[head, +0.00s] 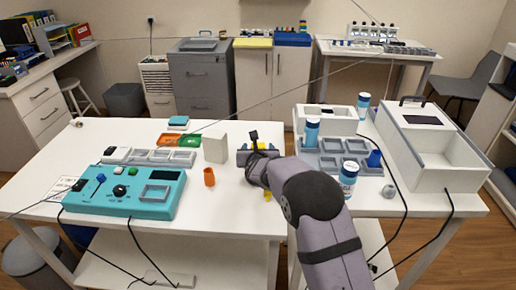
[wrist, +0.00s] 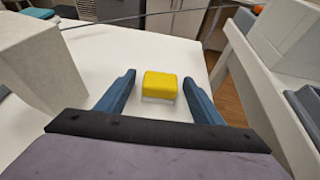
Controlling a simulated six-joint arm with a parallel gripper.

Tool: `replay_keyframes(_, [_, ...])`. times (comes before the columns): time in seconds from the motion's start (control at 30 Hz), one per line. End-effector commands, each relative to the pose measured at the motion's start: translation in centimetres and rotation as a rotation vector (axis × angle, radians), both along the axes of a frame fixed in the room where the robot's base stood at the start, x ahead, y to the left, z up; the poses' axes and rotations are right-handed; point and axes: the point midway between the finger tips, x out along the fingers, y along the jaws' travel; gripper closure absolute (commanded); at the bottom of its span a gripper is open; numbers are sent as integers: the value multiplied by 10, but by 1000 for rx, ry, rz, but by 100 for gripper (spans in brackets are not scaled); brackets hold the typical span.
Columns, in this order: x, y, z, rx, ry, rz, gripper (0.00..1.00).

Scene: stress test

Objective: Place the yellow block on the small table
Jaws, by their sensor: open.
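The yellow block (wrist: 160,84) lies on the white left table (wrist: 140,45), close to the table's right edge. In the wrist view it sits between the two blue fingers of my gripper (wrist: 159,92), with a gap on each side. My gripper is open and does not hold the block. In the head view my gripper (head: 258,157) is over the right part of the left table (head: 225,215), and only bits of yellow show around it. I cannot tell for sure which surface is the small table.
An off-white upright block (head: 215,149) stands left of my gripper, with an orange cup (head: 209,177) near it. A teal control box (head: 125,190) is farther left. The right table (head: 455,203) holds blue-and-white bottles, a grey tray and an open box (head: 430,150). A gap separates the tables.

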Motion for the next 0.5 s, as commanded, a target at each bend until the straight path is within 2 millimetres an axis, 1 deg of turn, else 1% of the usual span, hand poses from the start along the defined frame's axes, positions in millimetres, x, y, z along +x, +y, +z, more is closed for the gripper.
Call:
replay_keyframes(0.17, [0, 0, 0, 0, 0, 0, 39])
replay_keyframes(0.2, [0, 0, 0, 0, 0, 0, 49])
replay_keyframes(0.27, [0, 0, 0, 0, 0, 0, 63])
replay_keyframes(0.3, [0, 0, 0, 0, 0, 0, 73])
replay_keyframes(0.33, [0, 0, 0, 0, 0, 0, 80])
replay_keyframes(0.37, [0, 0, 0, 0, 0, 0, 83])
replay_keyframes(0.43, [0, 0, 0, 0, 0, 0, 83])
replay_keyframes(0.47, [0, 0, 0, 0, 0, 0, 86])
replay_keyframes(0.5, [0, 0, 0, 0, 0, 0, 86])
